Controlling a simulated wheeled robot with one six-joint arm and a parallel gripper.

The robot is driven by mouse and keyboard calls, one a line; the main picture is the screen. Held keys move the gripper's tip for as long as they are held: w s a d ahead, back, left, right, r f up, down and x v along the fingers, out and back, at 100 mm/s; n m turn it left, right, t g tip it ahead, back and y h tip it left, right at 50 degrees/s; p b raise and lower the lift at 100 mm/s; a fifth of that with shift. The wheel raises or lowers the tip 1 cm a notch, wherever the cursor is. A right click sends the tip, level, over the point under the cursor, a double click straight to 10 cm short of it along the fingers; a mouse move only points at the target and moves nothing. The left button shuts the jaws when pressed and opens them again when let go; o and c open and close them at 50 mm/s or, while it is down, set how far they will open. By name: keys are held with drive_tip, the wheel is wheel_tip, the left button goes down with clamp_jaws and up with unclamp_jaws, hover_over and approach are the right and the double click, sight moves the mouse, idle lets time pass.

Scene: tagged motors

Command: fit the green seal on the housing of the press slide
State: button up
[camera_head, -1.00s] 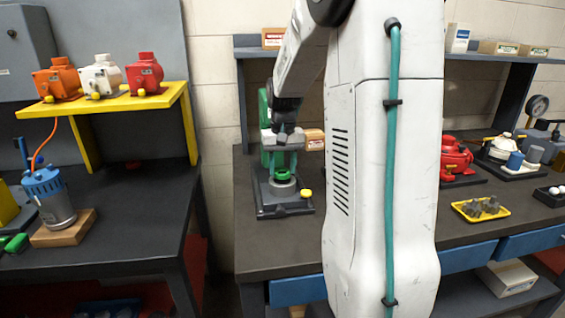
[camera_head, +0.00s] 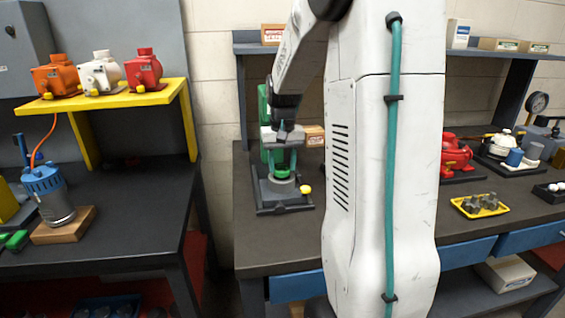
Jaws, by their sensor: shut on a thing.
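The press slide (camera_head: 264,104) stands at the left end of the right bench, with a green upright, a dark base plate and a yellow knob at the right. Its grey round housing (camera_head: 283,188) sits low on the base. My gripper (camera_head: 280,170) points down in front of the upright, directly over the housing. It is shut on the green seal (camera_head: 280,173), a small green ring between the fingertips. The seal is at or just above the housing's top; I cannot tell whether they touch. My arm and gripper hide part of the upright.
My white column blocks the middle of the view. A red motor (camera_head: 455,153), a yellow tray (camera_head: 480,206) with grey parts and a gauge unit (camera_head: 537,104) stand to its right. The left bench holds a blue-topped motor (camera_head: 47,192) and a yellow shelf (camera_head: 110,102) with three motors.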

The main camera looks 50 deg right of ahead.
drive_tip(key=shift+f, duration=0.65)
drive_tip(key=o, duration=1)
drive_tip(key=shift+o, duration=0.2)
drive_tip(key=shift+r, duration=0.1)
drive_tip(key=shift+r, duration=2.95)
drive_tip(key=shift+r, duration=0.1)
wheel_tip(320, 180, up, 8)
drive_tip(key=shift+f, duration=0.2)
